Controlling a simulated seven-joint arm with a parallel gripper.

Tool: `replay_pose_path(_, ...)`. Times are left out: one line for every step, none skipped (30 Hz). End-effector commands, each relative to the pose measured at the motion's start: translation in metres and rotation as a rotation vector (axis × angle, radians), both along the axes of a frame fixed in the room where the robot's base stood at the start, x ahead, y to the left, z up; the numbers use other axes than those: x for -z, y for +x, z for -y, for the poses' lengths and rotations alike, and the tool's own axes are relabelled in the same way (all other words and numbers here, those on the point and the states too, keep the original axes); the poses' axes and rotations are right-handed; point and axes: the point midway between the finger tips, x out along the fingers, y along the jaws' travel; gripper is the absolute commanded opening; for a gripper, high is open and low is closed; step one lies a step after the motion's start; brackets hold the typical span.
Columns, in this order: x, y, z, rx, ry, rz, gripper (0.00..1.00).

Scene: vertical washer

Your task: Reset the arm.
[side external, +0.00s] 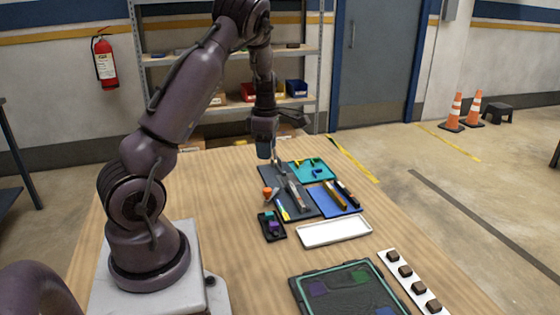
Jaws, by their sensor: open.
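My gripper (277,160) is at the end of my arm, pointing down above the far part of the wooden table (200,215). It is open, and I see nothing held between the fingers. It is above or near the upper edge of a dark grey tray (272,178) that holds long tools; I cannot tell the exact height. The fingertips are small in this view. No washer can be made out.
A teal tray (327,173), a blue tray (328,208), a small black box (268,230) and an empty white tray (334,231) stand near the grey tray. A dark board (345,290) and a white strip (408,275) with several dark blocks are nearer. The table's left part is clear.

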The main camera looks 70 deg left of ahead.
Motion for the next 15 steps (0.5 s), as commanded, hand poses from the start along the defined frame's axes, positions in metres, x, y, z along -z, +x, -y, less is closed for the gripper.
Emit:
replay_pose_path(0.0, 0.0, 0.0, 0.0, 0.0, 0.0, 0.53)
replay_pose_path(0.0, 0.0, 0.0, 0.0, 0.0, 0.0, 0.53)
replay_pose_path(0.0, 0.0, 0.0, 0.005, 0.0, 0.0, 0.53)
replay_pose_path(0.0, 0.0, 0.0, 0.014, 0.0, 0.0, 0.53)
replay_pose_path(0.0, 0.0, 0.0, 0.029, 0.0, 0.0, 0.53)
replay_pose_path(0.0, 0.0, 0.0, 0.057, 0.0, 0.0, 0.53)
replay_pose_path(0.0, 0.0, 0.0, 0.086, 0.0, -0.002, 0.53)
replay_pose_path(0.001, -0.001, 0.0, 0.121, 0.0, -0.007, 0.53)
replay_pose_path(0.003, -0.005, 0.001, 0.176, -0.005, -0.018, 0.53)
replay_pose_path(0.005, -0.008, 0.004, 0.224, -0.013, -0.03, 0.53)
replay_pose_path(0.008, -0.012, 0.008, 0.278, -0.025, -0.042, 0.53)
replay_pose_path(0.009, -0.015, 0.015, 0.356, -0.041, -0.049, 0.53)
replay_pose_path(0.008, -0.016, 0.021, 0.421, -0.053, -0.048, 0.53)
replay_pose_path(0.005, -0.016, 0.028, 0.489, -0.062, -0.042, 0.53)
replay_pose_path(0.001, -0.016, 0.039, 0.586, -0.074, -0.033, 0.53)
